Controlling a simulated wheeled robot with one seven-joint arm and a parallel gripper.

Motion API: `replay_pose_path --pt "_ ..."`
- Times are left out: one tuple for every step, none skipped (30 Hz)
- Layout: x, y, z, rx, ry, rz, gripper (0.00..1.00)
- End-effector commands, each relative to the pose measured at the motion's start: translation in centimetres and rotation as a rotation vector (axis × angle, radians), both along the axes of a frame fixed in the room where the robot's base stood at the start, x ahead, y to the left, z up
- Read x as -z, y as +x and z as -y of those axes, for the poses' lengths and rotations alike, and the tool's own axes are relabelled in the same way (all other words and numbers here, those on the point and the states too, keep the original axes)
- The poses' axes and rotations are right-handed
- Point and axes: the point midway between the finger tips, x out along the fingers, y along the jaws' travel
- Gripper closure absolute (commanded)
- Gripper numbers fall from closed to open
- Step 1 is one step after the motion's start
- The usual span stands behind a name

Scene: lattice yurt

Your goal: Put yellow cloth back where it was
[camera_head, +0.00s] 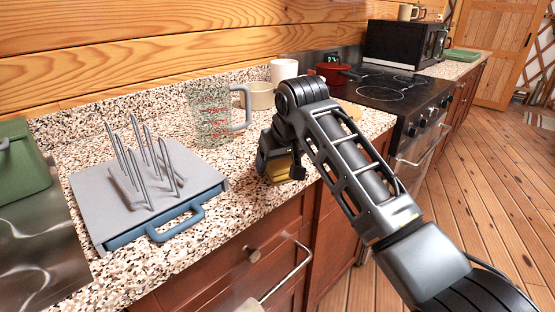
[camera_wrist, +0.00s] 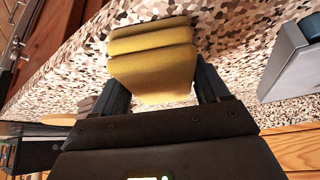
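The yellow cloth (camera_head: 279,173) is a folded, thick yellow pad at the end of my arm, low over the front of the speckled counter (camera_head: 245,200). In the wrist view the cloth (camera_wrist: 152,62) fills the gap between my fingers, with a finger against each side. My gripper (camera_wrist: 160,88) looks shut on it; in the head view my gripper (camera_head: 283,168) points down and partly hides the cloth. I cannot tell whether the cloth touches the counter.
A grey rack board with upright prongs (camera_head: 140,185) lies to the left, with a measuring jug (camera_head: 210,115) behind. A beige bowl (camera_head: 260,96), white cup (camera_head: 284,70), red pot (camera_head: 332,74) and stove (camera_head: 395,90) are farther back. Bare counter lies between board and gripper.

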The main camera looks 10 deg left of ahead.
Motion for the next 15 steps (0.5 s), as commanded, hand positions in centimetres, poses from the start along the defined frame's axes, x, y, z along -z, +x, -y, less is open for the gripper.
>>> replay_pose_path --pt "-0.04 0.00 -0.01 0.000 0.000 0.000 0.20" --pt "-0.04 0.00 -0.01 0.000 0.000 0.000 0.17" --pt "-0.04 0.00 -0.01 0.000 0.000 0.000 0.14" --pt "-0.05 0.00 -0.01 0.000 0.000 0.000 0.11" --pt "-0.05 0.00 -0.01 0.000 0.000 0.000 0.08" --pt "-0.05 0.00 -0.01 0.000 0.000 0.000 0.04" --pt "-0.05 0.00 -0.01 0.000 0.000 0.000 0.01" --pt "-0.06 0.00 -0.01 0.000 0.000 0.000 0.01" --pt "-0.06 0.00 -0.01 0.000 0.000 0.000 0.01" --pt "-0.06 0.01 0.00 0.000 0.000 0.000 0.01" --pt "-0.06 0.00 -0.01 0.000 0.000 0.000 0.01" --pt "-0.07 0.00 0.00 0.000 0.000 0.000 0.01" --pt "-0.08 0.01 -0.01 0.000 0.000 0.000 0.01" --pt "-0.12 0.01 -0.01 0.000 0.000 0.001 0.01" --pt "-0.23 0.02 0.00 0.000 0.000 0.001 0.01"
